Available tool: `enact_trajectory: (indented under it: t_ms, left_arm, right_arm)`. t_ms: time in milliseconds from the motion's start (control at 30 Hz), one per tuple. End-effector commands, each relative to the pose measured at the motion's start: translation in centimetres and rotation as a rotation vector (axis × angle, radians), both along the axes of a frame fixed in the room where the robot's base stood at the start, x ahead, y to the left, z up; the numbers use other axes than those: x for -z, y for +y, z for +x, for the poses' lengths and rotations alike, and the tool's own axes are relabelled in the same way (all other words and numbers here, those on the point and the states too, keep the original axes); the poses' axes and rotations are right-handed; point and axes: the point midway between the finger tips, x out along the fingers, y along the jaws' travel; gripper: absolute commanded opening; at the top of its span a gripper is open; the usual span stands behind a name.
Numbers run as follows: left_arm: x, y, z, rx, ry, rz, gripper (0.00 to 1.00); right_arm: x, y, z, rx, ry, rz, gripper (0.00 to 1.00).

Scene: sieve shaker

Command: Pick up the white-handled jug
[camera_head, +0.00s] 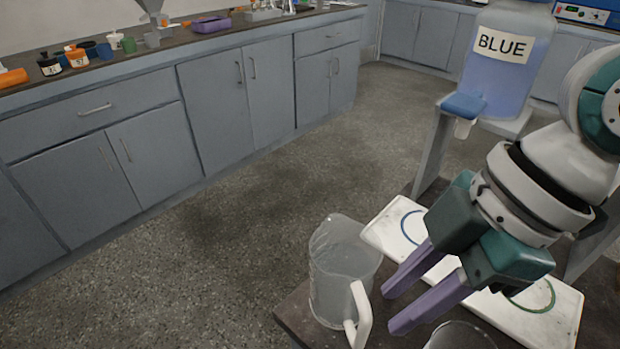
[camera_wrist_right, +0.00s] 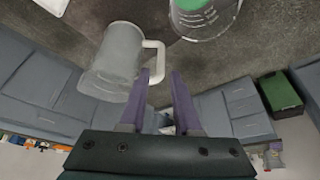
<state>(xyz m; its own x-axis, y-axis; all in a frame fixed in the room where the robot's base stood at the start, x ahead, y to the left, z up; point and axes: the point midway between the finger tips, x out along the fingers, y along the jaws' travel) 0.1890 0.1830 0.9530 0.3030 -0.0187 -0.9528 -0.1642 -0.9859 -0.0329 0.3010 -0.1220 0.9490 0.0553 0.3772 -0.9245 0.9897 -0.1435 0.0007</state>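The white-handled jug (camera_head: 340,262) is clear and stands upright near the left corner of the dark table, its white handle (camera_head: 361,316) facing the front right. My right gripper (camera_head: 390,311) has purple fingers spread apart, empty, just to the right of the handle. In the right wrist view the jug (camera_wrist_right: 112,58) is left of centre, and its handle lies just ahead of the open fingertips (camera_wrist_right: 160,76). I cannot tell whether a fingertip touches the handle. My left gripper is in neither view.
A white board (camera_head: 385,233) with coloured rings lies behind my right gripper. Another clear vessel (camera_head: 460,338) stands at the front edge of view. A container labelled BLUE (camera_head: 500,75) stands on a raised stand. Grey cabinets (camera_head: 150,150) are beyond open floor.

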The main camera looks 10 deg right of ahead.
Motion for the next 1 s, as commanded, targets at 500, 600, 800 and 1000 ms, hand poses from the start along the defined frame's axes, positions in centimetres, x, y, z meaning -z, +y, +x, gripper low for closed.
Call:
enact_trajectory:
  t_ms: [500,600,800,1000]
  left_arm:
    - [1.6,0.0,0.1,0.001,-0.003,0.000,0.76]
    - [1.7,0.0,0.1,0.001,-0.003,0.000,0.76]
    - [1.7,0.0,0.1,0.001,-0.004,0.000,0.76]
    - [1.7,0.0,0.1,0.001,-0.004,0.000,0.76]
  right_arm:
    - [6.8,2.8,0.3,0.001,0.002,0.001,0.31]
    - [7.6,3.2,0.4,0.001,0.001,0.001,0.31]
    - [7.8,3.3,0.4,0.000,-0.001,0.000,0.31]
    - [7.8,3.2,0.4,0.000,-0.001,0.000,0.16]
